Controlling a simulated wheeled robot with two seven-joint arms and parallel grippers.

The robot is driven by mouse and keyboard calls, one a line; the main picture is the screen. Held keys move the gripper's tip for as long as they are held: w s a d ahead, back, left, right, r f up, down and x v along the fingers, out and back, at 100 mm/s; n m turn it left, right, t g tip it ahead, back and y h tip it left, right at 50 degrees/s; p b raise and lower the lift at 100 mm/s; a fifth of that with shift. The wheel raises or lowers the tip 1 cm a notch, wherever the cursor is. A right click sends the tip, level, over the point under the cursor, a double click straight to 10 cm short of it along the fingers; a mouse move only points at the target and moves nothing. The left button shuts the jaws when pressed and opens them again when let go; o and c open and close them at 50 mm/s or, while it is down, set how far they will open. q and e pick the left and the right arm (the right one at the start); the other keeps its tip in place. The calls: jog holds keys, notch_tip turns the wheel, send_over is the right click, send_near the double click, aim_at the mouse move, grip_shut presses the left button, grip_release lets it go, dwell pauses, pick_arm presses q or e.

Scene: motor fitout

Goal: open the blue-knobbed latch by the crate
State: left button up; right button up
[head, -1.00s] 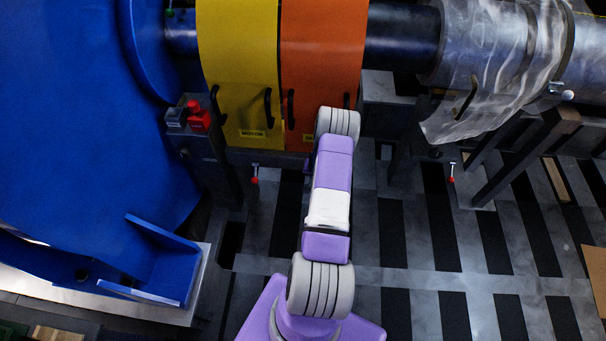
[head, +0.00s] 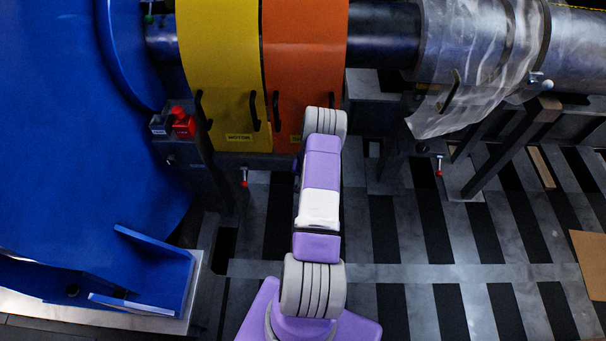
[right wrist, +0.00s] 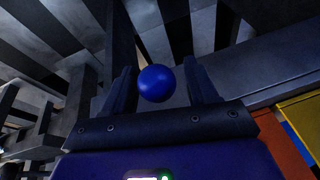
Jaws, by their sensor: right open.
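The round blue knob (right wrist: 156,83) shows in the right wrist view, between the two dark fingers of my right gripper (right wrist: 161,75). The fingers are open, one on each side of the knob, with a visible gap on both sides. I cannot tell how deep the knob sits between them. The rest of its latch is hidden. In the head view one purple and grey arm of mine reaches up the middle; its gripper is hidden and no blue knob shows. I cannot make out the crate. My left gripper is not in view.
Yellow (head: 222,75) and orange (head: 303,70) covers with black handles wrap the shaft. Red-tipped levers (head: 244,178) (head: 439,166) hang below. A big blue housing (head: 70,120) fills the left. Plastic wrap (head: 455,100) hangs on the right. A brown panel (head: 590,262) lies at the right edge.

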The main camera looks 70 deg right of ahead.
jog(key=p+v, duration=0.2)
jog(key=v, duration=0.5)
jog(key=shift+r, duration=0.25)
jog(key=shift+s, duration=0.1)
